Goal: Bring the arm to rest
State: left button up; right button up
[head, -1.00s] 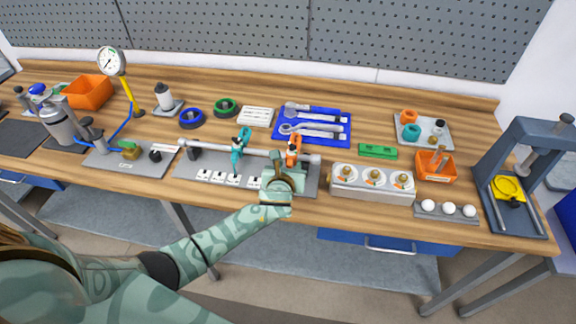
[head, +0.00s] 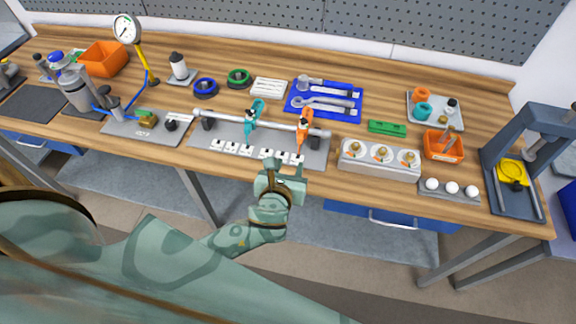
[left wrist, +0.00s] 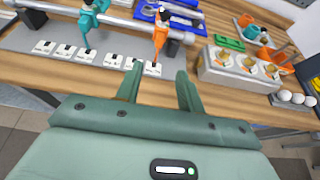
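My left gripper (head: 283,172) is at the front edge of the workbench (head: 370,190), in front of the grey fixture plate (head: 318,158). In the left wrist view the gripper (left wrist: 159,82) has its two fingers apart, with nothing between them. The plate carries a horizontal bar with a teal lever (head: 253,116) and an orange lever (head: 303,132), and a row of small white labels along its front. The orange lever (left wrist: 160,35) also shows beyond the fingers in the left wrist view, apart from them. My right gripper is not in view.
A grey block with three round gauges (head: 380,163) stands to the right of the plate. White balls on a holder (head: 450,190) and a press frame (head: 515,165) are further right. A pump unit (head: 145,125) is to the left. The space before the bench's front edge is open.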

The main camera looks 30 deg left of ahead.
pick_arm(q)
jog(key=shift+s, duration=0.1)
dwell(0.5)
jog(key=s+a+f+n+g+h+b, duration=0.1)
jog(key=s+f+n+g+h+b, duration=0.3)
jog(key=f+n, duration=0.75)
jog(key=s+a+f+n+g+y+p, duration=0.15)
jog(key=s+f+n, duration=0.55)
jog(key=f, duration=0.9)
jog(key=s+a+f+n+g+b, duration=0.1)
jog(key=s+f+n+g+b, duration=0.1)
jog(key=s+f, duration=0.4)
jog(key=s+f+n+g+b, duration=0.2)
jog(key=s+f+n, duration=0.3)
jog(key=s, duration=0.8)
jog(key=s+a+f+n+g+b, duration=0.1)
jog(key=s+f+n+b, duration=0.3)
jog(key=s+f, duration=0.5)
jog(key=shift+s+a+g, duration=0.3)
jog(key=shift+s+g, duration=0.1)
jog(key=shift+g, duration=0.45)
